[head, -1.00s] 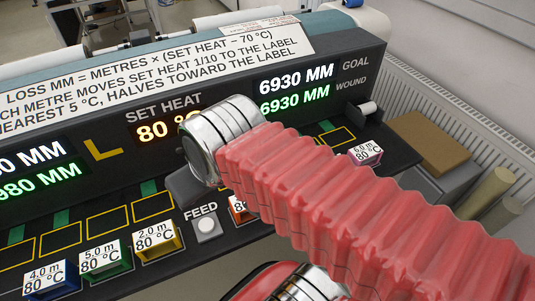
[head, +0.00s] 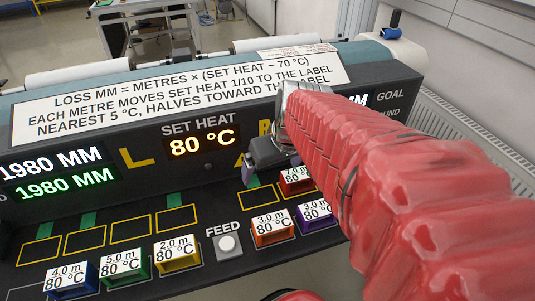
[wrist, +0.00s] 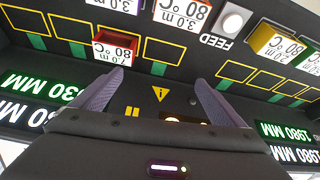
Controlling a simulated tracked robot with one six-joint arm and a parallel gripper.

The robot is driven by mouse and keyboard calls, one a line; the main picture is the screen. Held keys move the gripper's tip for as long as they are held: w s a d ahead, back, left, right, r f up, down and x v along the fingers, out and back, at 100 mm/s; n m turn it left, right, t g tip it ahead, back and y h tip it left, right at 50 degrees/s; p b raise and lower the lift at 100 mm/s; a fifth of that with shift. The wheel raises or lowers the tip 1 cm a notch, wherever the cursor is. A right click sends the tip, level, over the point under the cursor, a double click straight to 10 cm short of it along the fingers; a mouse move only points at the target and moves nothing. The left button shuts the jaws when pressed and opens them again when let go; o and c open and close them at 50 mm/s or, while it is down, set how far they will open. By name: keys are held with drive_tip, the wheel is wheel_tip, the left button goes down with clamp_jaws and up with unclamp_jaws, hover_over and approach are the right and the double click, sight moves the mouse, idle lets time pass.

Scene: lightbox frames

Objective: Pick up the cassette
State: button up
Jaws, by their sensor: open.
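Several labelled cassettes stand on the dark panel; the task does not say which one is meant. In the head view they are blue (head: 72,282), green (head: 124,268), yellow (head: 178,256), orange (head: 272,230), purple (head: 315,216) and red (head: 296,181), the red one in the back row. My gripper (head: 270,168) is open near the panel's upright face, just left of the red cassette. In the wrist view, which is upside down, my gripper (wrist: 158,92) has empty space between its fingers, and the red cassette (wrist: 115,48) lies beyond the left finger, apart from the jaws.
The FEED button (head: 227,244) sits between the yellow and orange cassettes. Empty yellow-outlined slots (head: 131,229) lie along the back row. The upright display face (head: 100,150) stands close behind the gripper. My red arm hides the panel's right end.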

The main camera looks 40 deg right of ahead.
sight(299, 175)
drive_tip(key=shift+o, duration=0.6)
drive_tip(key=d+f+m, duration=0.1)
drive_tip(key=d+f, duration=0.2)
drive_tip(key=d, duration=0.8)
drive_tip(key=shift+s+d+g, duration=0.15)
drive_tip(key=shift+s+g, duration=0.1)
drive_tip(key=shift+g, duration=0.05)
drive_tip(key=x, duration=0.8)
drive_tip(key=shift+w+d+f, duration=0.1)
drive_tip(key=shift+f, duration=0.15)
drive_tip(key=shift+x, duration=2.6)
drive_tip(key=shift+d, duration=0.2)
drive_tip(key=shift+c, duration=0.5)
